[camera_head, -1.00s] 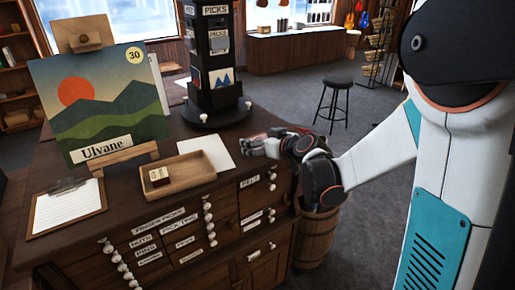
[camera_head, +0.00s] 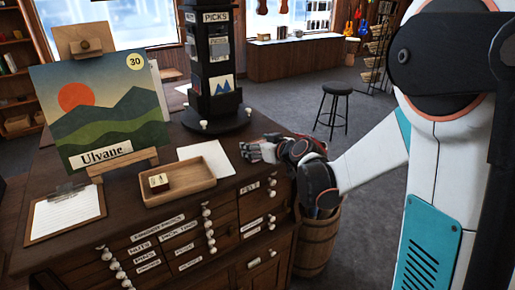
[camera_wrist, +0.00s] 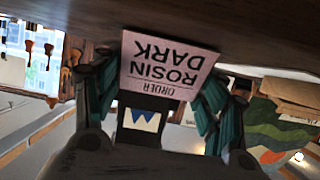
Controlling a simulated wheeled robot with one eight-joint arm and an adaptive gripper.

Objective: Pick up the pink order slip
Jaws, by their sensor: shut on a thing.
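The pink order slip (camera_wrist: 170,66) shows in the wrist view, its printing upside down: "ORDER", "ROSIN DARK". It is held between the teal-edged fingers of my gripper (camera_wrist: 155,88), which is shut on it. The slip's far edge lies close to the dark wooden surface at the top of that view; I cannot tell whether it touches. In the head view my gripper (camera_head: 256,150) is at the right edge of the dark wooden cabinet top, right of the white sheet. The slip cannot be made out clearly there.
On the cabinet top (camera_head: 105,180) are a wooden tray (camera_head: 205,182) holding a small box (camera_head: 158,182), a white sheet (camera_head: 212,157), a clipboard (camera_head: 65,212), an Ulvane picture (camera_head: 105,110) on a stand and a black picks tower (camera_head: 215,115). A barrel (camera_head: 316,240) stands beside the cabinet.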

